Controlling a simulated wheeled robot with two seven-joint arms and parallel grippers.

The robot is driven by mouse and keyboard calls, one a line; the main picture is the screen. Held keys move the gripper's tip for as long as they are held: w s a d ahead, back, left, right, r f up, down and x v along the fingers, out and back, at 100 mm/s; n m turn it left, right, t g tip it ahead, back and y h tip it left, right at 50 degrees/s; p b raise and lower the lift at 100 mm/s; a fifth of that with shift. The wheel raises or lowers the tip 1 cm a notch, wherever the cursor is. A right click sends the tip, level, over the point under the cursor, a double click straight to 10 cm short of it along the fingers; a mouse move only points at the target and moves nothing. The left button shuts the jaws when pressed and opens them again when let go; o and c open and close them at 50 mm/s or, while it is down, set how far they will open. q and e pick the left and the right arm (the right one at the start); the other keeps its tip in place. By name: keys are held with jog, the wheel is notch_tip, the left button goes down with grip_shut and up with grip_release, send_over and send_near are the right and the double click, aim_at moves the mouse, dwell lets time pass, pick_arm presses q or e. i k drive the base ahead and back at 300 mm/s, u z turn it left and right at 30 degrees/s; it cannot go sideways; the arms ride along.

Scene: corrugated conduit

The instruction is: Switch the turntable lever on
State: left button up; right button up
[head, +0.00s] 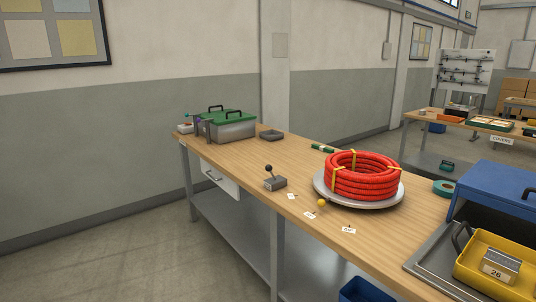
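A small grey lever box (276,184) sits near the front edge of the wooden workbench. Its lever, with a dark ball knob (268,168), sticks up and leans a little to the left; I cannot tell its on or off setting. To its right, a round grey turntable (320,190) carries a coil of red corrugated conduit (362,180) bound with yellow straps. Neither of my grippers is in view.
The wooden workbench (290,155) has small white labels (310,215) and a yellow ball (322,203) near the turntable. A green-lidded metal box (230,124) stands at the far left end. A blue case (495,190) and yellow bin (496,262) are at the right.

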aim_at(269, 168)
jog(key=k, duration=0.65)
jog(key=u, duration=0.65)
jog(key=i, duration=1.25)
jog(key=z, duration=0.15)
